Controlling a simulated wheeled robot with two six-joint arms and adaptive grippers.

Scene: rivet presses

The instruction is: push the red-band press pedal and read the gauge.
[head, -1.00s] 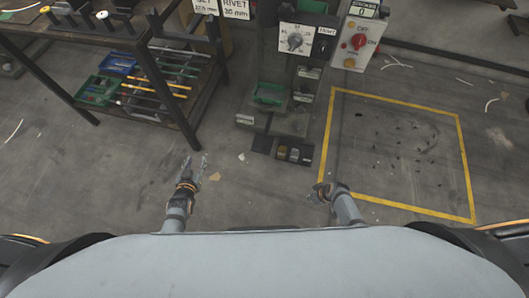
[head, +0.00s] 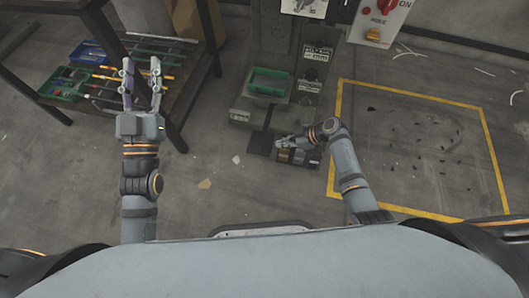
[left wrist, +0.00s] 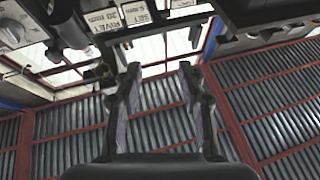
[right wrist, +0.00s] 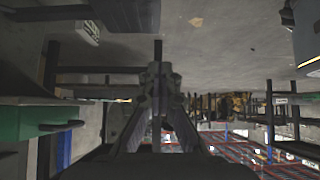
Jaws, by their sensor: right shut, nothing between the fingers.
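The rivet press (head: 312,68) stands at the top middle of the head view, with a green bin on its bed. At its foot, a black plate (head: 260,143) and several small pedals (head: 299,157) lie side by side; no red band is legible on them. My right gripper (head: 279,143) is shut and empty, above or beside the pedals, partly covering them; contact cannot be told. The dial panel (head: 302,6) is cut off at the top edge, its reading hidden. A dial (left wrist: 12,32) shows in the left wrist view, blurred. My left gripper (head: 142,72) is open and empty at left.
A shelf (head: 185,95) with rods and a green tray (head: 62,84) stands at left, close to my left gripper. A control box with a red knob (head: 380,20) is at top right. A yellow floor outline (head: 408,92) encloses free floor with dark scraps.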

